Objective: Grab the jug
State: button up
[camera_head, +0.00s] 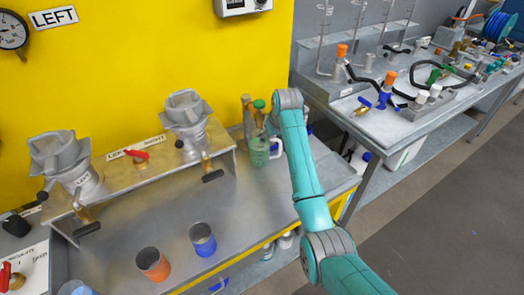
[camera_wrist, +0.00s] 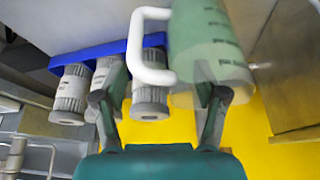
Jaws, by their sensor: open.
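The jug (camera_head: 258,153) is translucent green with a white handle and stands at the back right end of the grey bench. In the wrist view the jug (camera_wrist: 208,40) is close, at the top right, with dark markings on its side. Its white handle (camera_wrist: 150,75) lies in the picture between my fingertips. My gripper (camera_wrist: 160,70) is open. The right finger overlaps the jug's body in the picture; I cannot tell whether it touches. In the head view my arm hides most of the gripper.
Grey-capped bottles (camera_wrist: 150,103) stand in a blue rack (camera_wrist: 88,57) left of the jug. An orange cup (camera_head: 153,265) and a blue cup (camera_head: 203,240) stand on the front of the bench (camera_head: 120,240). A raised shelf (camera_head: 150,170) with metal funnels runs along the yellow wall.

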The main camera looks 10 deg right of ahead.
grip_shut()
jog(key=shift+d+r, duration=0.1)
jog(key=shift+r, duration=0.1)
dwell(0.7)
